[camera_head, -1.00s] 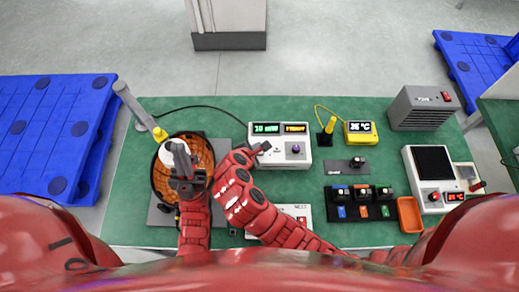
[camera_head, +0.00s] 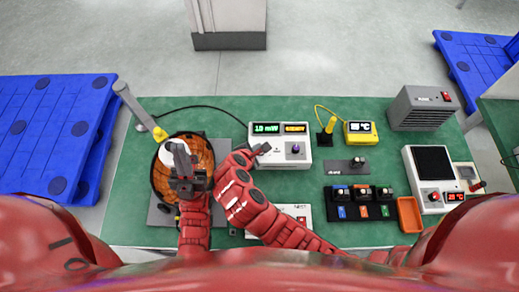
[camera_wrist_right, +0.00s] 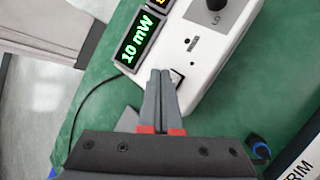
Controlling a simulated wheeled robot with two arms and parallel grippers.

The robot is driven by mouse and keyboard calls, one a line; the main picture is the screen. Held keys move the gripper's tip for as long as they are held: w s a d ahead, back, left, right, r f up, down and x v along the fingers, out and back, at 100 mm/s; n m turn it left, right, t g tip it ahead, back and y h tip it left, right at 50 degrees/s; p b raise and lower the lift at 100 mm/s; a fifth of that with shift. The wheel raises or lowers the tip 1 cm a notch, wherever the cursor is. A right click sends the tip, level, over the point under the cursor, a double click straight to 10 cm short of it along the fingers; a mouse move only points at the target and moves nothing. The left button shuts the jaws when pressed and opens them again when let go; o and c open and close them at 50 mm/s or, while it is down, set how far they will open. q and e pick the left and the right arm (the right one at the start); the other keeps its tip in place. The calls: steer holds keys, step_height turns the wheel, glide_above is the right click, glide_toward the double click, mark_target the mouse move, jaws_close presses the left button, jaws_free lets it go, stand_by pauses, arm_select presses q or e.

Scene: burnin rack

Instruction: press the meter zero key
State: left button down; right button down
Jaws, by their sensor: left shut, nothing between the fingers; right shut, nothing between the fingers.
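The meter (camera_head: 292,160) is a white box with a lit display (camera_head: 280,128) and a dark knob (camera_head: 295,149). In the right wrist view the meter (camera_wrist_right: 205,75) shows a green "10 mW" readout (camera_wrist_right: 140,40). A small dark-edged key (camera_wrist_right: 178,76) sits at its near corner, partly hidden behind my fingertips; its label is not readable. My right gripper (camera_wrist_right: 160,72) is shut and empty, its tips over that corner beside the key; contact cannot be told. It also shows in the head view (camera_head: 263,149). My left gripper (camera_head: 182,160) is shut and empty above a round brown coil.
The coil (camera_head: 160,190) with a white disc (camera_head: 181,157) lies at left. A yellow handheld unit (camera_head: 360,133), a grey box (camera_head: 422,108), a block of several coloured switches (camera_head: 361,211) and an orange tray (camera_head: 409,214) stand at right. Green table shows between them.

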steer(key=shift+f, duration=0.5)
stand_by(0.5)
steer(key=shift+r, duration=0.1)
steer(key=shift+r+p, duration=0.7)
steer(key=shift+r, duration=0.1)
step_height(320, 180, up, 5)
steer(key=p, duration=0.4)
stand_by(0.4)
steer(key=shift+s, duration=0.1)
stand_by(0.5)
